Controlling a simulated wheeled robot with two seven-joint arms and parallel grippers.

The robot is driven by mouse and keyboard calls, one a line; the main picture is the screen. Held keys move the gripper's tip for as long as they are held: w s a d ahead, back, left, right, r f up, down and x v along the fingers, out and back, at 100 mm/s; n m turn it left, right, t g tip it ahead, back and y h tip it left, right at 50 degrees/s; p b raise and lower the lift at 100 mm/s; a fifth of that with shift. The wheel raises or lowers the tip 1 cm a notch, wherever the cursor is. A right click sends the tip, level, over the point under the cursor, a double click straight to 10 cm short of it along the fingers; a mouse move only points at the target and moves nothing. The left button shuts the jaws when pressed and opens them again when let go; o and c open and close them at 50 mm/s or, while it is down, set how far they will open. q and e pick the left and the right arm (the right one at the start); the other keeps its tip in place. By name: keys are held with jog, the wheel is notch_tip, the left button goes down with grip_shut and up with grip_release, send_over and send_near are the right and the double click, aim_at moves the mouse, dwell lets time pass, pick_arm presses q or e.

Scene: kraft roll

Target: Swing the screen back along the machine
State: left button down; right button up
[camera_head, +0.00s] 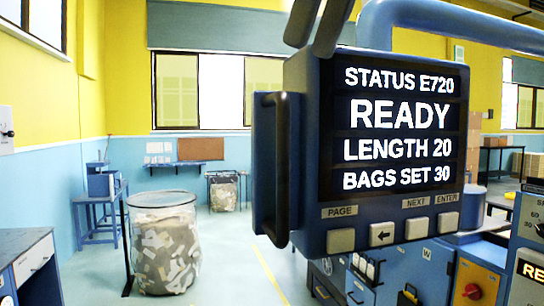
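The machine's screen (393,130) is a dark blue box close in front of me. It reads STATUS E720, READY, LENGTH 20, BAGS SET 30. It hangs from a thick blue tube arm (455,22) that comes in from the upper right. A vertical dark handle (277,165) stands out on its left side, with nothing gripping it. My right gripper (308,48) shows as two dark fingers at the top edge, by the screen's upper left corner. The fingers are apart and nothing shows between them; whether they touch the screen I cannot tell. My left gripper is out of view.
The blue machine body (415,272) lies below and right of the screen, with a red knob (472,291). A clear bin of paper scraps (165,245) stands on the floor at left. A workbench (30,262) is at lower left. The floor between looks clear.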

aim_at(278, 145)
jog(key=p+x, duration=0.2)
jog(key=x, duration=1.3)
jog(key=shift+a+f+p, duration=0.15)
jog(key=shift+f+p, duration=0.1)
jog(key=shift+p, duration=0.1)
jog(key=shift+c, duration=0.3)
grip_shut()
